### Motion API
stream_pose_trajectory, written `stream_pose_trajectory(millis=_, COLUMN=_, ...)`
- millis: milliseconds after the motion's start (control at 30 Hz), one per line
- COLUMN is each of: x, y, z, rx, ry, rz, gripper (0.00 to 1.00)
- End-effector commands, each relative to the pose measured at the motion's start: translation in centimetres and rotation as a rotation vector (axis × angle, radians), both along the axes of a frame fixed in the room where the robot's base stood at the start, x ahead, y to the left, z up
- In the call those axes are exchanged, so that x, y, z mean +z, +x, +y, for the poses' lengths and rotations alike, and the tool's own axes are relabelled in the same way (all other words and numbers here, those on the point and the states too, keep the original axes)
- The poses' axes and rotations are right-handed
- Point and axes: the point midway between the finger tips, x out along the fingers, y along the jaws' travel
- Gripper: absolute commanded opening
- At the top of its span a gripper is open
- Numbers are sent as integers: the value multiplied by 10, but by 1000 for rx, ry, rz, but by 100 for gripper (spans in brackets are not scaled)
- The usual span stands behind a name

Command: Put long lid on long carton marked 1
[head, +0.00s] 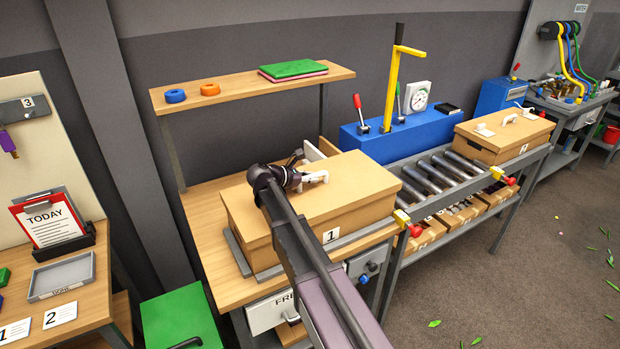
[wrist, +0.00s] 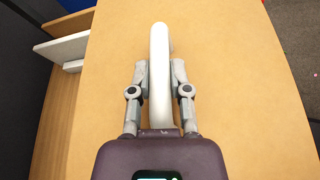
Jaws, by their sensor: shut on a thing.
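In the wrist view my gripper (wrist: 160,80) has one finger on each side of the handle (wrist: 160,45), with the lid's flat top (wrist: 230,90) below.
A second lidded carton (head: 490,146) stands at the right end of the roller conveyor (head: 436,176). A blue unit (head: 390,140) with levers, a yellow post and a dial stands behind. A shelf (head: 250,86) hangs over the bench. White panels (wrist: 65,45) stand beside the lid.

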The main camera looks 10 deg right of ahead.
Motion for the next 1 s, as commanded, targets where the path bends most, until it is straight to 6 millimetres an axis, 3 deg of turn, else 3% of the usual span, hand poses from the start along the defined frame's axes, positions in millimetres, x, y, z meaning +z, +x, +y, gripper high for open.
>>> stream_pose_trajectory(millis=1000, x=-14, y=0, z=1, rx=1, ry=0, rz=0, gripper=0)
